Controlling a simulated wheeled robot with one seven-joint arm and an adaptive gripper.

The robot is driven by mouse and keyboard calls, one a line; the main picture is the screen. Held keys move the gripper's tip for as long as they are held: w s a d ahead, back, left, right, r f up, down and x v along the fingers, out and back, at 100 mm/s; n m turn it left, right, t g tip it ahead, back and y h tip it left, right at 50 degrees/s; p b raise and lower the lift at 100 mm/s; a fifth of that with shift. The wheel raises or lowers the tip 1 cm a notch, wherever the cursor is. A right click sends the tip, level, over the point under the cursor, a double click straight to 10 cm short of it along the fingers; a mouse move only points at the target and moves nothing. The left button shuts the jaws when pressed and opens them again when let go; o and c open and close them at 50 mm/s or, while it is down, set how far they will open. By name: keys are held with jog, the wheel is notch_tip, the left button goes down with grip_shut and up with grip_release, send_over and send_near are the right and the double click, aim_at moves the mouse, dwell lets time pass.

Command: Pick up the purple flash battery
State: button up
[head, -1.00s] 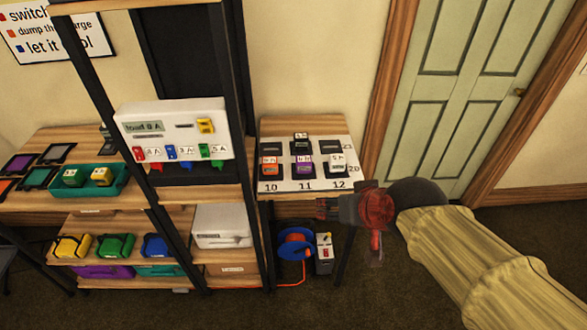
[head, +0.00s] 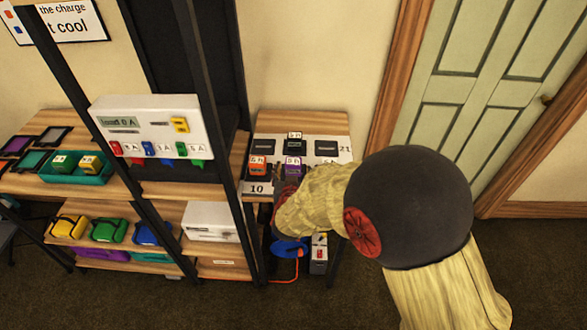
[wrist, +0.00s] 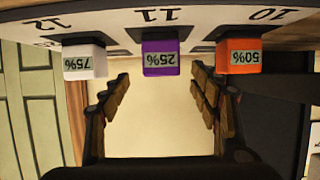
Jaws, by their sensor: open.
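The purple flash battery (wrist: 160,58) stands in slot 11 of the numbered board, its 25% label facing my wrist camera, which shows it upside down. In the head view the battery (head: 292,163) shows just beyond my wrist. My gripper (wrist: 160,76) is open and empty. Its two fingers lie left and right of the purple battery in the wrist view, apart from it. In the head view my arm hides most of the gripper.
An orange 50% battery (wrist: 240,56) and a white 75% battery (wrist: 84,61) flank the purple one. The numbered board (head: 257,188) lies on a small wooden table, right of a black-posted shelf. A blue cable reel (head: 289,248) stands below.

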aim_at(293, 165)
jog(key=b+x, duration=0.2)
jog(key=x, duration=0.3)
jog(key=shift+w, duration=0.45)
jog(key=shift+c, duration=1.3)
jog(key=c, duration=1.3)
